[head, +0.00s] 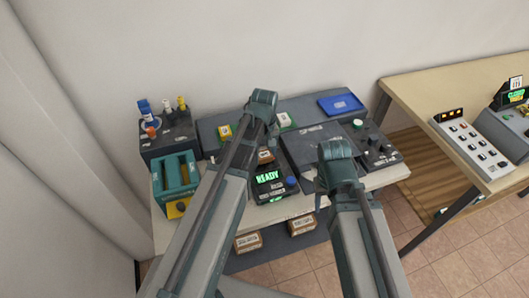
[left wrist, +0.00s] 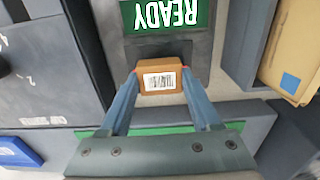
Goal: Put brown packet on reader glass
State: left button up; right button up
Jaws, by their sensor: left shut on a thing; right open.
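The brown packet (left wrist: 160,80) is a small box with a white barcode label. My left gripper (left wrist: 158,78) is shut on it, one finger at each side. In the head view the packet (head: 266,156) shows below my left gripper (head: 268,146), just behind the reader (head: 262,189). The reader has a green READY display (head: 268,177), which also shows in the left wrist view (left wrist: 165,14). The packet is over or at the grey face beside the display. I cannot tell whether it touches; the glass is not clearly seen. My right gripper (head: 322,190) is open and apart from the reader, to its right.
A teal device (head: 175,183) stands left of the reader, with a dark holder (head: 168,135) behind it. A blue tray (head: 341,104) lies at the back right. A dark flat box (head: 318,146) and a knobbed panel (head: 376,150) stand to the right. Brown boxes (head: 248,242) sit below.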

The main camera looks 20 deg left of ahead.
pick_arm(q)
jog(key=shift+f+b, duration=0.4)
jog(key=shift+f, duration=0.05)
jog(key=shift+f, duration=0.2)
jog(key=shift+r, duration=0.1)
jog(key=o, duration=1.5)
jog(key=shift+c, duration=0.2)
jog(key=shift+r, duration=0.1)
notch_tip(320, 180, up, 6)
jog(key=p, duration=0.5)
jog(key=shift+p, duration=0.4)
